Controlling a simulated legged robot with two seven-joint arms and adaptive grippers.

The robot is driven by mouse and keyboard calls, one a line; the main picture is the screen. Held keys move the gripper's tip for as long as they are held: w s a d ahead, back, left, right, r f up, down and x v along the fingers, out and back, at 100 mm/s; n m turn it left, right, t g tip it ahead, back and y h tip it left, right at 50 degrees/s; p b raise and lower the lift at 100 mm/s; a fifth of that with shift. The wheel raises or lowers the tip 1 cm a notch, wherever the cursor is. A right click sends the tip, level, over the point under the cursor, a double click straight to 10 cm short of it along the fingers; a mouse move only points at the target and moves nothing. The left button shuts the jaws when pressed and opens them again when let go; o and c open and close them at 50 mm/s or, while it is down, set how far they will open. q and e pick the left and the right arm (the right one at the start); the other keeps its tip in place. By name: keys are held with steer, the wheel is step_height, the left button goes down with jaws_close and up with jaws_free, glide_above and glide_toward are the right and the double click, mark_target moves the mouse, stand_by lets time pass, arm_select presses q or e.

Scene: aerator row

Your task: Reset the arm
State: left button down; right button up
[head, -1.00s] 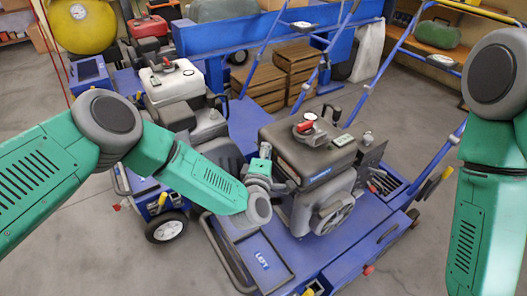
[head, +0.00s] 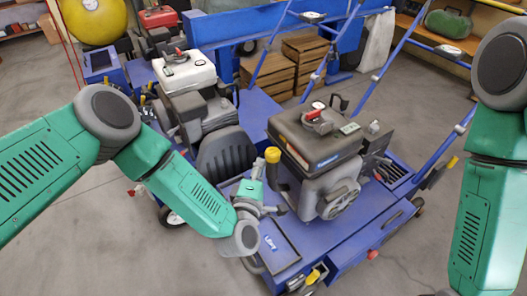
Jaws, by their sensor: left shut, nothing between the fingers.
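My left arm, green with grey joints, reaches in from the left. Its gripper (head: 272,202) is small and partly hidden behind the wrist, at the left side of the nearest aerator (head: 322,245). It is shut and holds nothing. This blue machine carries a dark engine (head: 325,150) with a red cap (head: 316,117) on top. A yellow cap (head: 272,154) shows just above the gripper, by the engine's left side; I cannot tell whether they touch. My right arm comes down the right edge of the picture, and its gripper is out of view.
A second blue aerator with a white-topped engine (head: 185,72) stands behind to the left. Wooden crates (head: 295,65) and a blue beam (head: 240,28) lie further back. Blue handlebars (head: 380,75) rise at the right. Grey floor is clear at the lower left.

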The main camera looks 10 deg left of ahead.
arm_select(q)
steer(key=s+a+f+m+g+h+p, duration=0.1)
steer(key=s+a+f+m+g, duration=0.1)
steer(key=s+f+m+g, duration=0.3)
steer(key=s+a+m+g+p, duration=0.1)
steer(key=s+a+m+g, duration=0.15)
steer(key=s, duration=0.35)
steer(key=s+a+f+m+g+h+p, duration=0.1)
steer(key=s+a+f+m+g, duration=0.1)
steer(key=s+f+m+g, duration=0.3)
steer(key=s+a+r+m+g+y+p, duration=0.1)
steer(key=s+a+r+m+g+y, duration=0.1)
steer(key=s+a, duration=0.6)
steer(key=s+a+r+m+g+y, duration=0.2)
steer(key=s+a+r, duration=0.1)
steer(key=s+a, duration=0.5)
steer(key=shift+s+m+g+p, duration=0.35)
steer(key=shift+s, duration=0.4)
arm_select(e)
steer(key=r, duration=0.5)
steer(key=shift+a, duration=0.4)
steer(key=shift+d, duration=0.15)
arm_select(q)
steer(key=shift+w, duration=0.1)
